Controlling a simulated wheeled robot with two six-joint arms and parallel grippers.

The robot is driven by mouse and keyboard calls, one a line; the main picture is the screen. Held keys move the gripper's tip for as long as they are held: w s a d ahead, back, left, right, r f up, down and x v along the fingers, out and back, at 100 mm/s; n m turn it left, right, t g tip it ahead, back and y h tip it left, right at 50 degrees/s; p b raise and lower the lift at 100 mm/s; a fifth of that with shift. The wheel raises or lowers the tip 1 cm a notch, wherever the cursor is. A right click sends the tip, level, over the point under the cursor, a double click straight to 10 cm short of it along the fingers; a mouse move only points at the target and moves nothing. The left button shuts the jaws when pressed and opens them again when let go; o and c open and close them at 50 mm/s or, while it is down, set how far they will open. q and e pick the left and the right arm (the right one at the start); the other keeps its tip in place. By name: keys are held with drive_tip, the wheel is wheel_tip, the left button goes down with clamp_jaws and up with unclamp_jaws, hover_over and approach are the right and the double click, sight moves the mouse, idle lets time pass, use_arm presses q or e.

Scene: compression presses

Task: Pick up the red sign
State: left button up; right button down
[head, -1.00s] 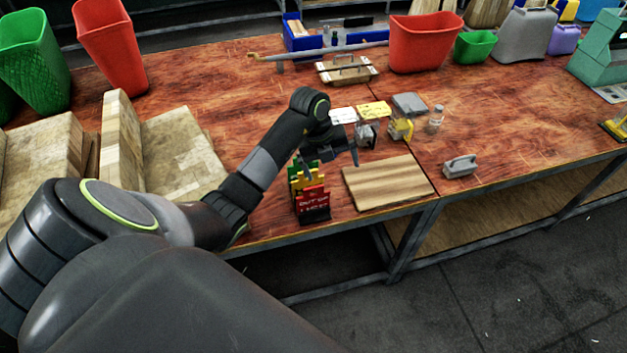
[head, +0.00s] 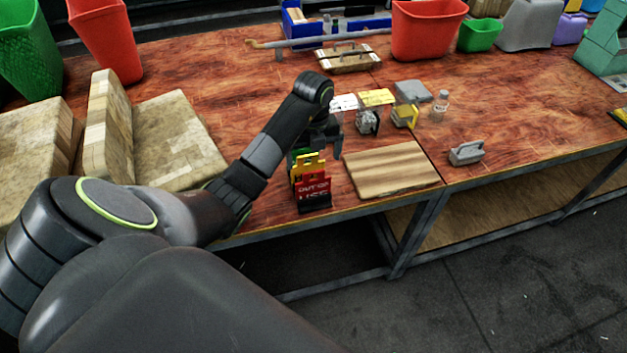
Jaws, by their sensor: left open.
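The red sign (head: 314,192) stands upright near the front edge of the table, with white lettering that reads "OUT OF" and a partly legible word below. It is the front one in a row, with a yellow sign (head: 308,164) and a green one (head: 293,157) behind it. My left gripper (head: 318,147) is open and points down just behind and above the row of signs. The signs partly hide its fingers, and I see nothing held in it. My right gripper is not in view.
A wooden board (head: 392,169) lies right of the signs. Behind it are small clamps, cards and a clear bottle (head: 440,105). A grey handled block (head: 466,152) sits further right. Wooden blocks (head: 160,140) stand at left. The table's front edge is close to the signs.

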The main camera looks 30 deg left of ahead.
sight(313, 180)
use_arm(q)
wheel_tip(313, 180, down, 6)
drive_tip(key=b, duration=0.5)
drive_tip(key=f, duration=0.2)
drive_tip(key=s+f, duration=0.1)
drive_tip(key=shift+d+f, duration=0.3)
drive_tip(key=shift+f, duration=0.05)
drive_tip(key=shift+w+f, duration=0.1)
drive_tip(key=shift+f, duration=0.35)
drive_tip(key=c, duration=0.7)
